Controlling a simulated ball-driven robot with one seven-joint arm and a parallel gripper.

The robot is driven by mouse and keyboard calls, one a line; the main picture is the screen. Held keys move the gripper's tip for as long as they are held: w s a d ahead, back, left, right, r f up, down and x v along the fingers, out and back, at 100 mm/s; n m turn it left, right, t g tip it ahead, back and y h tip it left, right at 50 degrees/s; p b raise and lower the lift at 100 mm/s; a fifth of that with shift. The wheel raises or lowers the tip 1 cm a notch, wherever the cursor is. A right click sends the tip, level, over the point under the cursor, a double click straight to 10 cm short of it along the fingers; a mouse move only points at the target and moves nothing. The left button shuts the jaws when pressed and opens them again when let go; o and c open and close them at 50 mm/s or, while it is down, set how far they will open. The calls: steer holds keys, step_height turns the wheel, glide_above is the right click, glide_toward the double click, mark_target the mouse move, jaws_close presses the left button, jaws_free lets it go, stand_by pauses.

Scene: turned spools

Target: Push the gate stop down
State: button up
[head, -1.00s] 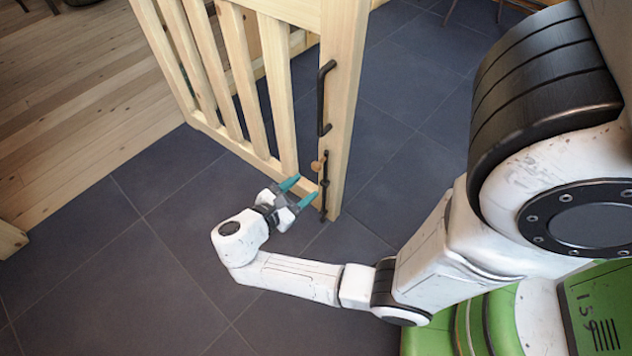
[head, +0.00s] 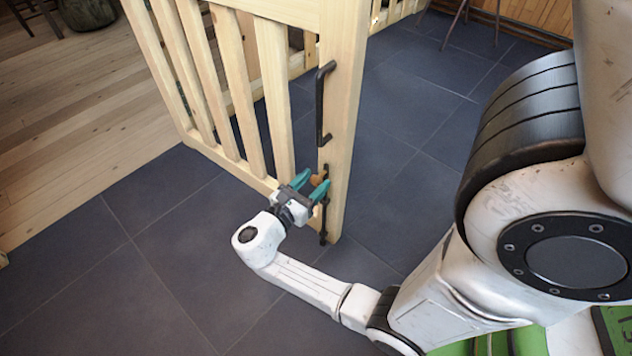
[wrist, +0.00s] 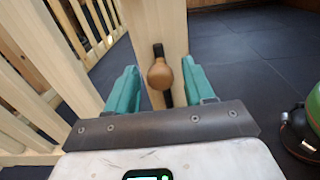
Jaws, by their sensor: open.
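The gate stop is a dark vertical rod with a wooden knob, low on the end post of a pale slatted wooden gate (head: 342,110). The knob (head: 317,181) shows in the head view just between my fingertips. In the wrist view the round brown knob (wrist: 160,74) sits midway between the two teal fingers, with black rod above and below it. My gripper (head: 310,186) is open around the knob, with a gap on both sides in the wrist view. The rod's lower end (head: 323,237) is near the floor; whether it touches cannot be told.
A black pull handle (head: 321,105) is on the same post above the stop. Dark tiled floor (head: 130,260) lies clear in front of the gate and to its right. Wooden planks (head: 60,130) are at the left.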

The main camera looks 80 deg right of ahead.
steer(key=shift+x, duration=0.8)
steer(key=shift+c, duration=0.2)
jaws_close()
